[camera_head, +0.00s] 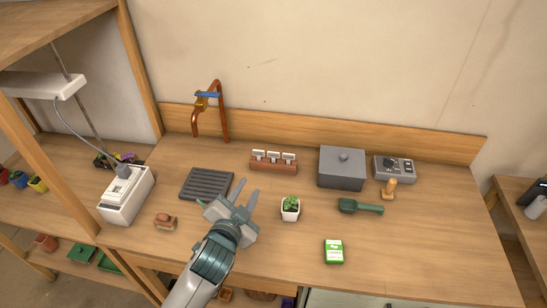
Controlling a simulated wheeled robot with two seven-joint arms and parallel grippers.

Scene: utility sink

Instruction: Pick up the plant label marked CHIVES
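Three small white plant labels (273,156) stand upright in a row in a brown wooden block (272,168) at the back middle of the bench. Their markings are too small to read, so I cannot tell which one says CHIVES. My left gripper (249,187) is over the bench, in front of and a little left of the block. Its two fingers point toward the back and stand apart, with nothing visible between them. It is apart from the labels. My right gripper is not in view.
A grey lidded box (342,171) is right of the block. A green scoop (361,207) and green packet (334,252) lie at right. The front right is mostly clear.

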